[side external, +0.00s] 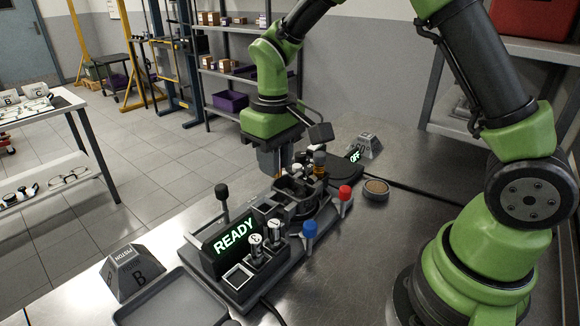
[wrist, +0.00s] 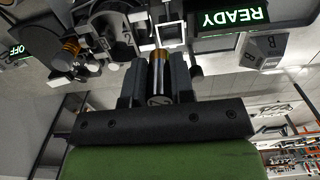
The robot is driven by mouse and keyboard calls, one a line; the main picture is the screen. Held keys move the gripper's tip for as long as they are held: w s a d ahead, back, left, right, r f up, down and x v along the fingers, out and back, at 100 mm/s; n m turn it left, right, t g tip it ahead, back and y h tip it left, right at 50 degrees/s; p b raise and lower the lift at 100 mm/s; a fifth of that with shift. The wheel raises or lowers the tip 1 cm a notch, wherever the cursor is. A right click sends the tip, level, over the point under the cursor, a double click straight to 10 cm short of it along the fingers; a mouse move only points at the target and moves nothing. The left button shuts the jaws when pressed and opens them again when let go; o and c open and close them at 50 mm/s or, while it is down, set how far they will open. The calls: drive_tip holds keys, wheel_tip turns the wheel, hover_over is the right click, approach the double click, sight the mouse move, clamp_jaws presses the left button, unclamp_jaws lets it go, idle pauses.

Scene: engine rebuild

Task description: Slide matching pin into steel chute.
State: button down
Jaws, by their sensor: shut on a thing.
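In the wrist view the pin stands between the two dark fingers (wrist: 158,82). In the side view my gripper (side external: 284,172) is low over the far part of the fixture, and the held pin cannot be made out there. Pale-topped pins (side external: 255,246) stand in the fixture beside the READY display (side external: 233,238). A square, pale-rimmed opening (side external: 238,276) is at the fixture's near end. I cannot tell which part is the steel chute.
Blue (side external: 309,229) and red (side external: 345,194) knobs stand along the fixture's right side. An OFF display (side external: 354,156) is behind. A block marked B (side external: 138,274) and a grey tray (side external: 172,302) are near the front left.

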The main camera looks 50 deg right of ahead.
drive_tip(key=w+a+f, duration=0.1)
drive_tip(key=w, duration=0.1)
hover_over(265, 212)
drive_tip(key=s+a, duration=0.1)
drive_tip(key=shift+s+a+f, duration=0.1)
drive_tip(key=shift+s+f, duration=0.05)
drive_tip(key=shift+f, duration=2.2)
drive_tip(key=shift+f, duration=1.15)
idle(0.3)
drive_tip(key=c, duration=0.6)
unclamp_jaws()
drive_tip(key=shift+a, duration=0.1)
